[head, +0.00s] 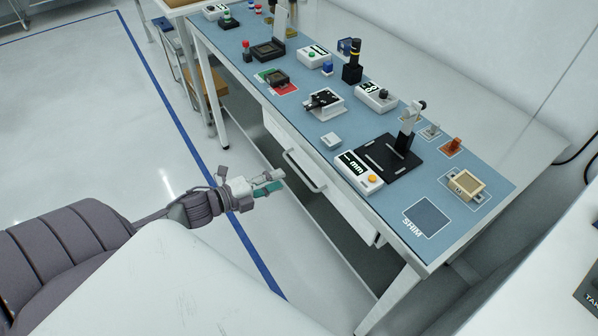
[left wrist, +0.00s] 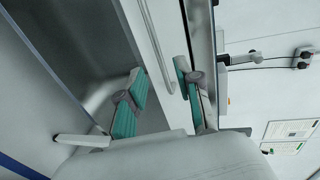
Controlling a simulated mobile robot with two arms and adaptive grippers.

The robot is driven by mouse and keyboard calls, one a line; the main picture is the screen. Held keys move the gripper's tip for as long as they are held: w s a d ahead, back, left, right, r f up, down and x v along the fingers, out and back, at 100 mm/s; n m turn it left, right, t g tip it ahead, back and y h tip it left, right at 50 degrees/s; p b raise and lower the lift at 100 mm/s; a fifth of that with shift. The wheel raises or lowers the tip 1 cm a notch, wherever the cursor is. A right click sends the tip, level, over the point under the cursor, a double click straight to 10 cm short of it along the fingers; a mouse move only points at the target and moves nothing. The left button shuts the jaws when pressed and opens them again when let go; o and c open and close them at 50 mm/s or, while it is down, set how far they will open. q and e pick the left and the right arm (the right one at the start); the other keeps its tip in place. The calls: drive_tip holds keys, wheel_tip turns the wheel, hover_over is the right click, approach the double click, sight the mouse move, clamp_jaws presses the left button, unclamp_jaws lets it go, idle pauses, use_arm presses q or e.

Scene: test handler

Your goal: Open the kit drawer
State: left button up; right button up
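The kit drawer is a white drawer front (head: 345,209) under the blue-topped bench, and it looks shut. Its grey bar handle (head: 304,171) runs along the front. In the left wrist view the handle (left wrist: 157,45) shows as a thin bar against the white drawer front (left wrist: 133,22). My left gripper (head: 271,182) is just left of the handle in the head view, apart from it. In the left wrist view its green-padded fingers (left wrist: 160,80) are spread, with the handle's line running between them and nothing gripped. My right gripper is not in view.
The bench top (head: 300,105) carries several devices, including a white gauge box (head: 358,173) near the front edge above the drawer. A bench leg (head: 390,298) stands at the near end. The floor (head: 90,110) left of the bench is clear.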

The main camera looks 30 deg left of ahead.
sight(299, 172)
use_arm(q)
drive_tip(key=x, duration=0.8)
drive_tip(key=shift+w+a, duration=0.1)
clamp_jaws()
